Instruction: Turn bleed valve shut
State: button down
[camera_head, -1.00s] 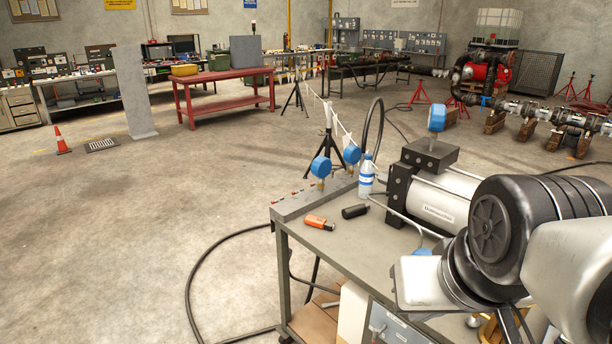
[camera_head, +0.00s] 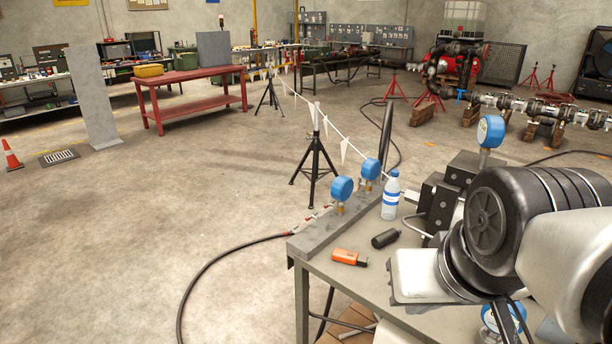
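The grey bench (camera_head: 385,283) at the lower right carries a long grey manifold block (camera_head: 330,230) along its left edge. Two blue gauges (camera_head: 342,188) (camera_head: 371,168) stand on the block. Small red-tipped fittings (camera_head: 311,222) sit on its far left side; I cannot tell whether one is the bleed valve. Another blue gauge (camera_head: 491,131) stands on a black block farther right, and one more gauge (camera_head: 503,318) shows partly below my arm. My arm crosses the lower right over the bench and hides much of it. My gripper's fingers are not visible.
A blue-and-white bottle (camera_head: 390,198), a black cylinder (camera_head: 386,239) and an orange tool (camera_head: 349,257) are on the bench top. A black hose (camera_head: 205,270) lies on the floor to the left. A tripod (camera_head: 315,165) stands behind. The left floor is mostly clear.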

aim_at(293, 230)
jog(key=i+j+z, duration=0.1)
jog(key=j, duration=0.25)
jog(key=i+j, duration=0.3)
jog(key=i+j+z, duration=0.15)
jog(key=j, duration=0.3)
jog(key=i+j, duration=0.25)
jog(key=j, duration=0.15)
jog(key=i+j+z, duration=0.15)
jog(key=j, duration=0.25)
jog(key=i+j+z, duration=0.15)
jog(key=i+j, duration=0.05)
jog(key=j, duration=0.1)
